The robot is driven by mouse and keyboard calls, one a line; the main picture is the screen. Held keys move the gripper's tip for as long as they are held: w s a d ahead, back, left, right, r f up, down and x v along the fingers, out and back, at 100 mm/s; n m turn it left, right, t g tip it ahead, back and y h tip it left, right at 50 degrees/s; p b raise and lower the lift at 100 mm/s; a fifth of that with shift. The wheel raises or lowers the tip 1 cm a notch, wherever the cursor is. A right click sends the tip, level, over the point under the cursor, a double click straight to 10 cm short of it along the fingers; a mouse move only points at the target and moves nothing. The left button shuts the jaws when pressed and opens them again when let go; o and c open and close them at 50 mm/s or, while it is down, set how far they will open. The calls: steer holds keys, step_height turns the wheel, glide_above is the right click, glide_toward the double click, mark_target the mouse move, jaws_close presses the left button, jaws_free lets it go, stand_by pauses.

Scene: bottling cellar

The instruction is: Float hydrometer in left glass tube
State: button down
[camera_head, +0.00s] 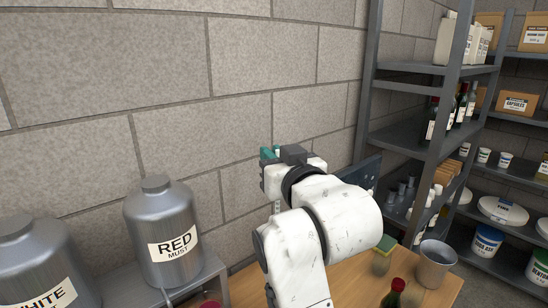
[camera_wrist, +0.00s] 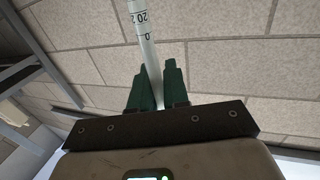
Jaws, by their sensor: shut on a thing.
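The hydrometer (camera_wrist: 146,45) is a pale, slim rod with a dark printed scale, in the wrist view. My gripper (camera_wrist: 156,76) is shut on it with two green fingers, one on each side of the stem. The rod runs up out of the top of the picture, so its far end is hidden. In the head view my gripper (camera_head: 269,154) is raised in front of the block wall, above the table, and my arm hides most of what it holds. I cannot make out the left glass tube in either view.
A wooden table (camera_head: 336,290) lies below my arm. The RED MUST can (camera_head: 165,232) and another can (camera_head: 40,262) stand left. Shelves (camera_head: 412,135) stand right.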

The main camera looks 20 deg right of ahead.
step_height(320, 180, up, 10)
steer(key=p, duration=0.2)
steer(key=shift+f, duration=0.2)
stand_by(1.1)
steer(key=shift+a, duration=0.1)
stand_by(0.8)
